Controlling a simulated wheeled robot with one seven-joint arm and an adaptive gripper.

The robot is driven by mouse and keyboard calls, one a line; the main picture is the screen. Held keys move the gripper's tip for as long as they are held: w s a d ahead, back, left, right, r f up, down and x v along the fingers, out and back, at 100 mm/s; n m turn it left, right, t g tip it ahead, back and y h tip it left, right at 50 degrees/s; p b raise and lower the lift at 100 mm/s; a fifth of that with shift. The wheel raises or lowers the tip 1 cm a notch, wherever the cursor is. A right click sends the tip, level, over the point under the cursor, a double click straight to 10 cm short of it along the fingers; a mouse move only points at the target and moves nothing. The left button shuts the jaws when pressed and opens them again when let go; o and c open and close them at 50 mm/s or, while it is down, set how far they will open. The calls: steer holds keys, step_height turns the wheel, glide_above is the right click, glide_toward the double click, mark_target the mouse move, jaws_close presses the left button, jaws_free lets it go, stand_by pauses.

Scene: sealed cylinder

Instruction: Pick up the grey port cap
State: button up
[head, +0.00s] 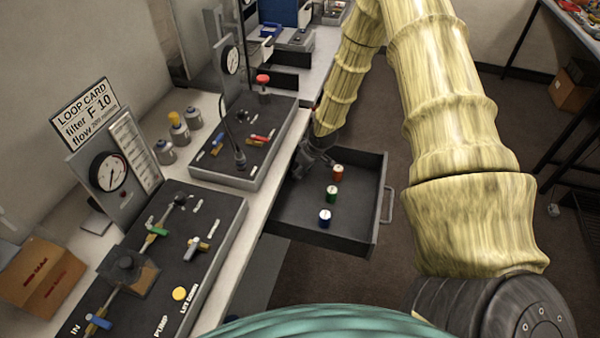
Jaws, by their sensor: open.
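No grey port cap can be made out for certain in the head view. My gripper (312,170) is small and dark in this view. It is open at the drawer's far left corner, left of the orange canister and apart from it. My gripper and arm hide part of that corner.
The bench to the left carries a near panel (215,215) with valves and a gauge (108,172), and a farther panel (275,130). Grey canisters (165,152) stand by the wall. A box (40,275) sits front left.

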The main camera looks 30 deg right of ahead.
steer(key=c, duration=1)
steer(key=shift+r+b, duration=0.35)
steer(key=shift+b, duration=0.1)
steer(key=s+b, duration=0.1)
steer(key=s, duration=0.1)
steer(key=s+d+b, duration=0.1)
steer(key=s, duration=0.1)
steer(key=shift+d, duration=0.2)
step_height(320, 180, up, 14)
steer(key=shift+w+r+b, duration=0.1)
steer(key=shift+r+b, duration=0.05)
steer(key=shift+b, duration=0.8)
